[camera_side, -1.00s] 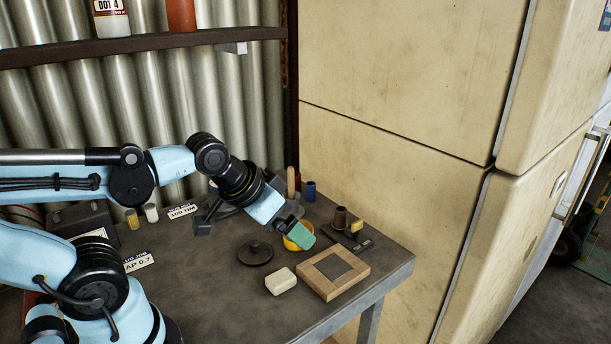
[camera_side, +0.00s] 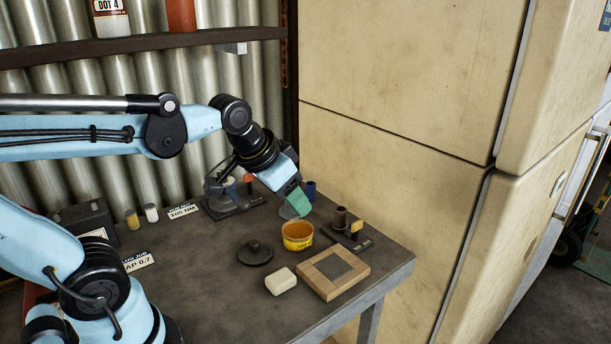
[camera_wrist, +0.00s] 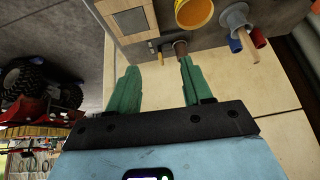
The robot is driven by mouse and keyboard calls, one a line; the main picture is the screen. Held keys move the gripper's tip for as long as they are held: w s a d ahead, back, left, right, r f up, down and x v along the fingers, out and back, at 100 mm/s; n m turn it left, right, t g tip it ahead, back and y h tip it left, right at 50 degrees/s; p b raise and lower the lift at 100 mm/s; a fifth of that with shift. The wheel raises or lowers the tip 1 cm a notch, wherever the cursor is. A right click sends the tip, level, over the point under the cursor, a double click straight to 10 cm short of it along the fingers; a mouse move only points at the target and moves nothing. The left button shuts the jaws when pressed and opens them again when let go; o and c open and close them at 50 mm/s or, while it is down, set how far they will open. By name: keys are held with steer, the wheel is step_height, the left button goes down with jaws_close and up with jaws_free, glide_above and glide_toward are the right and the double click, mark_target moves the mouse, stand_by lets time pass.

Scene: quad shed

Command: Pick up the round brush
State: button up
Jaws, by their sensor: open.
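I cannot be sure which thing is the round brush. A pale wooden handle (camera_wrist: 246,42) slants out of a grey round holder (camera_wrist: 235,18) at the upper right of the wrist view, outside my fingers. In the side view the grey holder (camera_side: 287,211) shows partly behind my fingertips, which hide the handle. My gripper (camera_side: 299,204) is over the back right of the bench, above the level of the tub. In the wrist view my gripper (camera_wrist: 158,64) has its green fingers apart, with nothing held between them. A brown cylinder (camera_wrist: 181,47) appears near the right fingertip.
An open yellow tub (camera_side: 298,236) stands in front of my gripper. A dark stand with a brown cylinder (camera_side: 340,217) and a yellow block (camera_side: 357,227) is to its right. A wooden frame (camera_side: 333,273), pale block (camera_side: 281,281) and dark lid (camera_side: 255,252) lie forward. A blue cup (camera_side: 310,190) stands behind.

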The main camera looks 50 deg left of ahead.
steer(key=w+a+r+g, duration=0.1)
steer(key=w+a+g, duration=0.1)
steer(key=w+a, duration=0.2)
steer(key=w+a+m+g, duration=0.1)
steer(key=w+a, duration=0.3)
steer(key=a, duration=0.4)
steer(key=w+a+r+g, duration=0.1)
steer(key=w+a+g, duration=0.1)
steer(key=w+a, duration=0.3)
steer(key=shift+w+a+r+m+g, duration=0.1)
steer(key=shift+a+r+m+g, duration=0.1)
steer(key=shift+a, duration=0.35)
steer(key=shift+a+r+m+g, duration=0.1)
steer(key=shift+a+g, duration=0.1)
steer(key=shift+a, duration=0.3)
steer(key=shift+a+f, duration=0.3)
step_height(320, 180, down, 7)
steer(key=shift+d+r, duration=0.1)
steer(key=shift+r, duration=0.1)
steer(key=shift+d+f, duration=0.15)
steer(key=shift+f, duration=1.15)
steer(key=shift+d+f, duration=0.15)
steer(key=shift+f, duration=1.15)
jaws_close()
